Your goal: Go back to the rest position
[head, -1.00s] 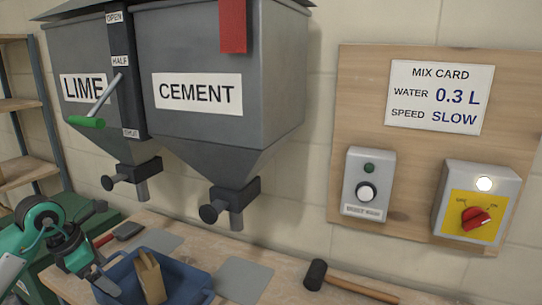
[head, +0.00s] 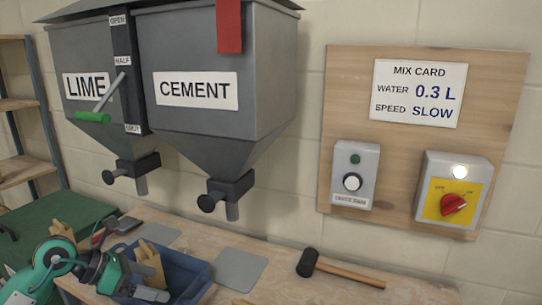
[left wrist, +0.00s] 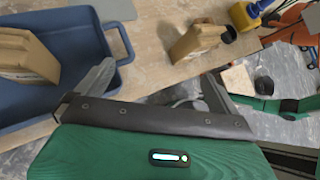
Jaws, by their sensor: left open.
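My left gripper (head: 136,282) is open and empty, low at the left of the head view, in front of the near left part of the blue tub (head: 203,287). In the left wrist view its two dark fingers (left wrist: 160,88) stand wide apart with nothing between them. A tan paper bag (head: 150,262) stands in the blue tub; both also show at the left of the left wrist view, the tub (left wrist: 75,12) and the bag (left wrist: 25,58). My right gripper is not seen in the head view.
Lime (head: 86,87) and cement (head: 196,91) hoppers hang over the bench. A mallet (head: 335,270) lies right of a grey plate (head: 239,268). Another tan bag (head: 62,232) stands at the left. A wall board (head: 312,190) holds the mix card and switches.

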